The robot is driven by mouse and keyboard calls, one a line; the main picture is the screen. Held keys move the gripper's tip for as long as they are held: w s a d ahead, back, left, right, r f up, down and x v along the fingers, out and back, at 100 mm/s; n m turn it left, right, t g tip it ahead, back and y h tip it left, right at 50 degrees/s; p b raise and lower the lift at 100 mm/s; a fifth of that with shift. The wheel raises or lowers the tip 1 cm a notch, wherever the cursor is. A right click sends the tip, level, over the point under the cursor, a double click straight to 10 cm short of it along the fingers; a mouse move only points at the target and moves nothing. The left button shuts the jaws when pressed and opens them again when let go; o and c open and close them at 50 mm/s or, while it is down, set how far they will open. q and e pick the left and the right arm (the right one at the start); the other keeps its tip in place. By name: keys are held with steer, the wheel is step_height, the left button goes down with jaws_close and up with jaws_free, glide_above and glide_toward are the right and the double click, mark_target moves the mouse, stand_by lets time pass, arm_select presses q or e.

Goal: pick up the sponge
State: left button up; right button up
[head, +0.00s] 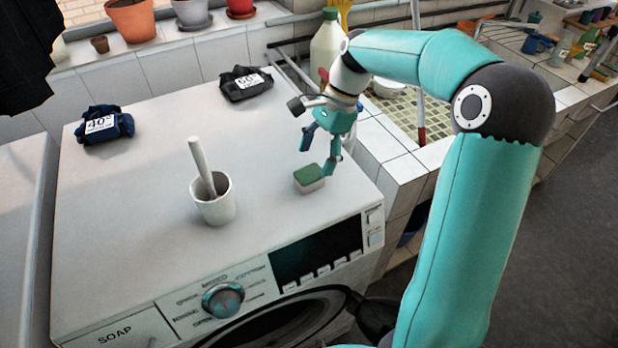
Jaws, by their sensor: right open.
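The sponge (309,178) is a small block with a green top and a pale lower part. It lies on the white top of the washing machine (150,220), near its right edge. My right gripper (315,158) is open and points down just above and behind the sponge. One finger is near the sponge's right side and the other is behind it to the left; I cannot tell whether either touches it. My left gripper is not in view.
A white cup (215,207) with a handle-like stick stands left of the sponge. Two dark folded cloths, labelled 40 (104,124) and 60 (245,83), lie farther back. A tiled sink (400,108) and a bottle (326,50) are behind my right arm. The machine's front left top is clear.

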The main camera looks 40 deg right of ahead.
mark_target(310, 172)
steer(key=shift+p+x, duration=0.55)
steer(key=shift+x, duration=2.15)
steer(key=shift+d, duration=0.15)
steer(key=c, duration=0.9)
